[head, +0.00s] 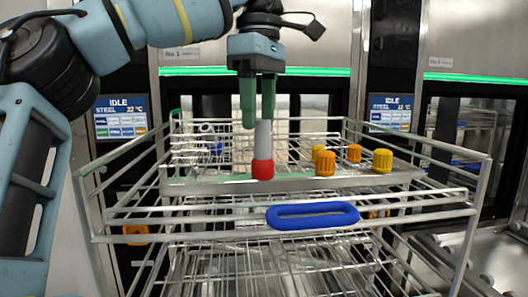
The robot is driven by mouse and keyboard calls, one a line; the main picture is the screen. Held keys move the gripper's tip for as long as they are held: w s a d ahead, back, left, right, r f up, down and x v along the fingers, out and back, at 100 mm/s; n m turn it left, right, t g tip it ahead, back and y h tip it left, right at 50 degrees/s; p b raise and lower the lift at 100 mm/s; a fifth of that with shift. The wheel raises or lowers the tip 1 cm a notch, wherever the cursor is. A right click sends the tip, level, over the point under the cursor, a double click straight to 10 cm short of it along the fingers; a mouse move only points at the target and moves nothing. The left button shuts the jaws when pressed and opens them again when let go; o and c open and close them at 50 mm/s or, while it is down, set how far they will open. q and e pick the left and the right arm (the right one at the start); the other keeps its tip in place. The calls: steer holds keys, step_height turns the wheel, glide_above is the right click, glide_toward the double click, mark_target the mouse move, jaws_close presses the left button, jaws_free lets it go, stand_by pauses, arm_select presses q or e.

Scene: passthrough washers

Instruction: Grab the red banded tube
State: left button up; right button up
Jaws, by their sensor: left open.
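The red banded tube stands upright in the wire rack, with a pale grey body (263,138) and a red lower part (262,170). My left gripper (258,108) points straight down over it with two green fingers. The fingers are open, and their tips are around or just in front of the top of the grey body; I cannot tell whether they touch it. My right gripper is not in view.
Several orange and yellow capped pieces (325,163) stand right of the tube on the metal tray (215,186). The wire rack (125,212) has raised side rails and a blue handle (312,215) in front. Washers with green light strips (195,71) stand behind.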

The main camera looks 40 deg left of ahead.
mark_target(262, 138)
arm_select(q)
steer(key=shift+d+f, duration=0.1)
steer(key=shift+f, duration=0.15)
steer(key=f, duration=0.2)
steer(key=f+p, duration=0.1)
steer(key=f, duration=0.1)
steer(key=shift+w, duration=0.25)
steer(key=shift+f, duration=0.35)
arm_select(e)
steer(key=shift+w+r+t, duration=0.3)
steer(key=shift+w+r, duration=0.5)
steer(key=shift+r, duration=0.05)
arm_select(q)
steer(key=c, duration=1.1)
steer(key=shift+o, duration=0.2)
steer(key=shift+r, duration=0.15)
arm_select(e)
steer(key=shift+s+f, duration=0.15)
